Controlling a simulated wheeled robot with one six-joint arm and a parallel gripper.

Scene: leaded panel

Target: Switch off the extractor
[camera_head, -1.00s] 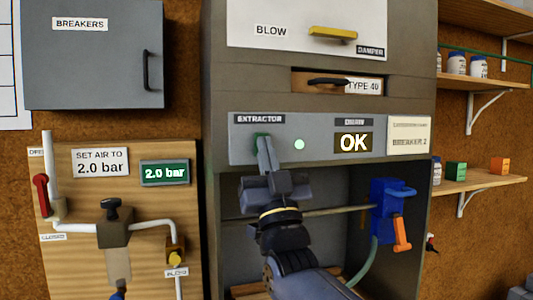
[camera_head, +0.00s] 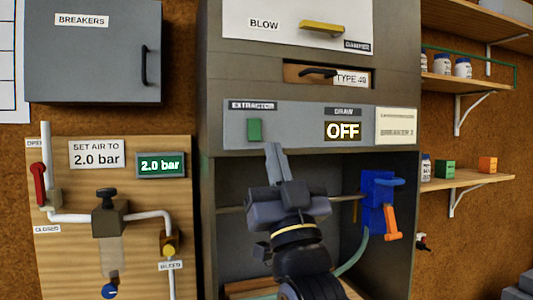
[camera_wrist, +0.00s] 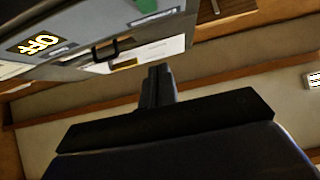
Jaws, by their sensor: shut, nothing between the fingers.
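The extractor switch (camera_head: 254,130) is a green rocker below the EXTRACTOR label on the grey control panel (camera_head: 290,131). The DRAW display (camera_head: 343,131) beside it reads OFF, and no indicator light glows between them. My gripper (camera_head: 274,148) is shut and empty, just below the panel's lower edge and apart from the switch.
The open bay under the panel holds a blue valve body (camera_head: 378,200) with an orange handle. A wooden air board (camera_head: 75,275) with a 2.0 bar gauge (camera_head: 161,165) stands left. A grey breaker cabinet (camera_head: 95,60) hangs above it. Shelves (camera_head: 470,182) are at right.

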